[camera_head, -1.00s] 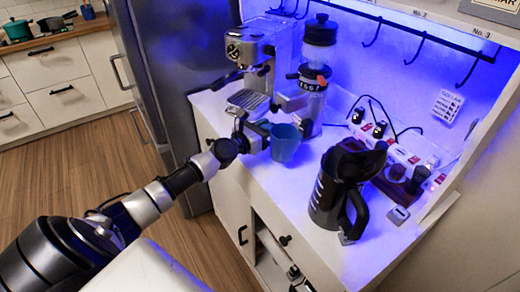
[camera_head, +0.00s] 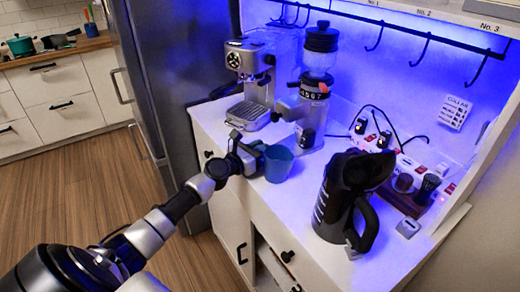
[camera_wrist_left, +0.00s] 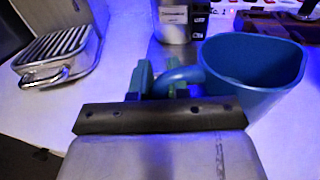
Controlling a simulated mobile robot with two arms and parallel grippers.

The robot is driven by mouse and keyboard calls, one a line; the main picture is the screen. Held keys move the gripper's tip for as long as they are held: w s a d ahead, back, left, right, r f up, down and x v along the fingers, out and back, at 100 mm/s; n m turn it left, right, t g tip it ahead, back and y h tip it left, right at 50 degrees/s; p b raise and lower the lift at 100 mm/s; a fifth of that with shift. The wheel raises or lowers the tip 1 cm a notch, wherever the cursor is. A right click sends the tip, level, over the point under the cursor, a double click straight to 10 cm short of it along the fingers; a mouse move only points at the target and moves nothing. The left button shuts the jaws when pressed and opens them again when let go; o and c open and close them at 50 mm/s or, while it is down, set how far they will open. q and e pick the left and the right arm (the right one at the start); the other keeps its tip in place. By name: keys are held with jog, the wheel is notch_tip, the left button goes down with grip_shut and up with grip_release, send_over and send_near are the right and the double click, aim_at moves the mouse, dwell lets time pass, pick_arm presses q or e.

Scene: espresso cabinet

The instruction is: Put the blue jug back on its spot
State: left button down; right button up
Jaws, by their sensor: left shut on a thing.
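The blue jug (camera_head: 279,165) is at the front left of the white counter, in front of the coffee grinder. My left gripper (camera_head: 256,150) comes in from the left and is shut on its handle. In the left wrist view, the fingers (camera_wrist_left: 158,84) close around the handle, and the jug (camera_wrist_left: 262,85) extends to the right, upright and open at the top. I cannot tell whether its base touches the counter. No marked spot for the jug is clear. My right gripper is not in view.
The espresso machine (camera_head: 250,62) with its metal drip tray (camera_wrist_left: 62,50) stands behind left. The grinder (camera_head: 314,95) is behind the jug. A large dark pitcher (camera_head: 342,200) stands to the right, near a power strip (camera_head: 407,165) with cables. Counter between jug and pitcher is clear.

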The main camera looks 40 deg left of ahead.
pick_arm(q)
jog(key=c, duration=1.1)
grip_release()
jog(key=shift+f, duration=0.1)
jog(key=shift+r, duration=0.25)
jog(key=shift+s+f, duration=0.2)
jog(key=shift+s, duration=0.1)
jog(key=s+a, duration=0.2)
jog(key=s, duration=0.9)
jog(key=shift+a+b, duration=0.15)
jog(key=shift+b, duration=0.3)
